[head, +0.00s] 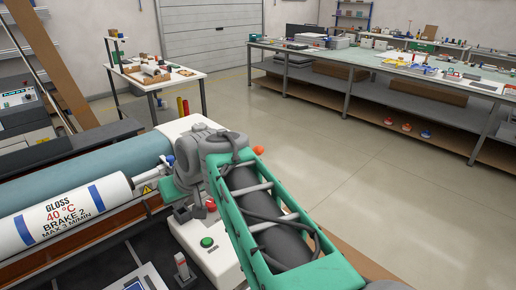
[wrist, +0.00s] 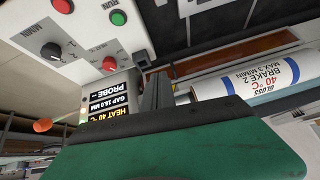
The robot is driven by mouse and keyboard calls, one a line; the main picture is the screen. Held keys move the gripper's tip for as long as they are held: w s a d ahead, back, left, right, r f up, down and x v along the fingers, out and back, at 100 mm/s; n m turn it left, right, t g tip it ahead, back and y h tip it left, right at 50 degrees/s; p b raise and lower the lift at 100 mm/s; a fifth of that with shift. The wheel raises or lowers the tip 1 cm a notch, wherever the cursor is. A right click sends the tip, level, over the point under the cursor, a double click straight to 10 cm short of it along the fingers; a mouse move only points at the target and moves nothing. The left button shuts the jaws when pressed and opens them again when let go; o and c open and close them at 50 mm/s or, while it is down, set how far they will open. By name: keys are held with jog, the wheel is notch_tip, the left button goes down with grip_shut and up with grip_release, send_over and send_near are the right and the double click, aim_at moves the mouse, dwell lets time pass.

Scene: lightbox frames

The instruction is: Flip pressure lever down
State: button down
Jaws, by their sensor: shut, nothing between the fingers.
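An orange ball knob (head: 258,150), which may be the end of the pressure lever, shows just right of my wrist at the laminator's near end. It also shows in the wrist view at the left (wrist: 42,126). Its shaft and pivot are mostly hidden, so I cannot tell its tilt. My gripper shows in the wrist view as dark fingers (wrist: 157,92) close together and empty, in front of the machine's end panel and right of the lit display (wrist: 110,105). The knob is apart from the fingers, to their left. In the head view my arm hides the fingertips.
The white roller (head: 70,215) marked "GLOSS 40 °C BRAKE 2" lies beside a blue-grey roller (head: 90,178). A green button (head: 207,242) and red button (wrist: 109,64) sit on the control panel near my arm.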

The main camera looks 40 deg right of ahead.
jog(key=w+d+r+t+b, duration=0.1)
jog(key=w+d, duration=0.2)
jog(key=d, duration=0.3)
jog(key=w+d+r+m+t+b, duration=0.1)
jog(key=w+d, duration=0.2)
jog(key=d, duration=0.3)
jog(key=w+d+r+t+b, duration=0.1)
jog(key=w+d, duration=0.2)
jog(key=d, duration=0.3)
jog(key=s+d+r+t+b, duration=0.1)
jog(key=s+d, duration=0.1)
jog(key=d, duration=0.7)
jog(key=s+d+r+t+h+b, duration=0.1)
jog(key=s+d+t, duration=0.1)
jog(key=d, duration=0.7)
jog(key=shift+s+d+r, duration=0.2)
jog(key=shift+s+r, duration=0.05)
jog(key=shift+s, duration=0.3)
